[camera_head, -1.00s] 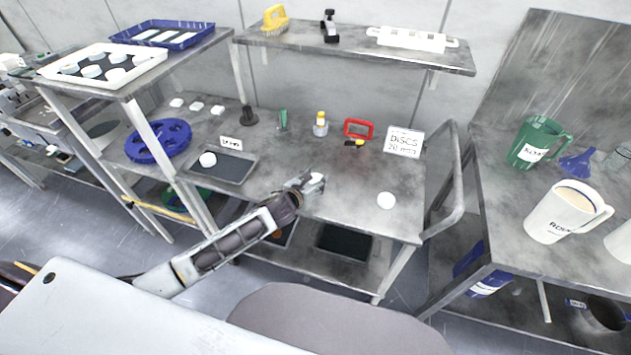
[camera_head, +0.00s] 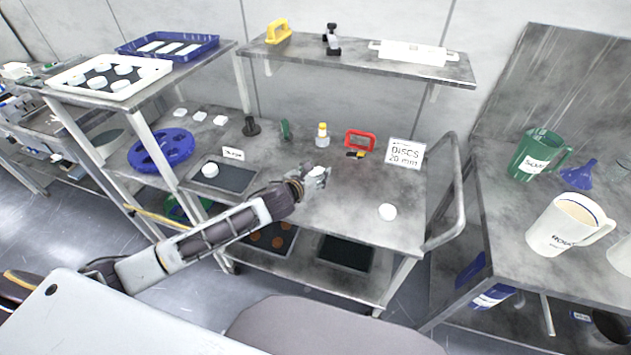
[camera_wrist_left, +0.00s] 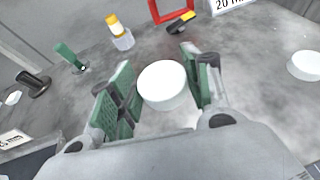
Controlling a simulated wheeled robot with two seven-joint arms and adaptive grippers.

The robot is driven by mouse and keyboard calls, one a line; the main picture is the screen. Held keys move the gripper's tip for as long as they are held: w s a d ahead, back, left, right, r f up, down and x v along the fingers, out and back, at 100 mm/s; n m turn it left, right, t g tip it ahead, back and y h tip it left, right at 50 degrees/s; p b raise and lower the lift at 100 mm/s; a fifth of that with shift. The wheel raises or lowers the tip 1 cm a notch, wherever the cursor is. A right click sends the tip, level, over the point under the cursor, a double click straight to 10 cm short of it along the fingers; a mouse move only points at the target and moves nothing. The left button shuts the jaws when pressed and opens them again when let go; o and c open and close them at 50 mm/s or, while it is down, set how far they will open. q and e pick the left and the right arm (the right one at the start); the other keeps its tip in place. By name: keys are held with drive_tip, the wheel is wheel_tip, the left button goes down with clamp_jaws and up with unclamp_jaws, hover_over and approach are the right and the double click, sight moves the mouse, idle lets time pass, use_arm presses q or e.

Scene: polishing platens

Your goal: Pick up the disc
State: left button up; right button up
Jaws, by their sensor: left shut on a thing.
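My left gripper (camera_head: 312,182) is over the middle of the steel bench, shut on a white round disc (camera_head: 317,171). In the left wrist view, the disc (camera_wrist_left: 162,84) sits between the two green-padded fingers. I cannot tell exactly how far it is above the bench top. A second white disc (camera_head: 388,212) lies loose on the bench to the right and also shows at the right edge of the wrist view (camera_wrist_left: 305,66). A third (camera_head: 210,170) is on the dark tray at left. My right gripper is out of view.
A "DISCS 20 mm" sign (camera_head: 405,153), a red frame-shaped item (camera_head: 360,141), a yellow-capped bottle (camera_head: 322,136) and a green item (camera_head: 285,130) stand behind the gripper. A shelf (camera_head: 360,62) overhangs the back. The bench front right is clear apart from the loose disc.

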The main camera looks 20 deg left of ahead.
use_arm(q)
drive_tip(key=shift+r, duration=0.7)
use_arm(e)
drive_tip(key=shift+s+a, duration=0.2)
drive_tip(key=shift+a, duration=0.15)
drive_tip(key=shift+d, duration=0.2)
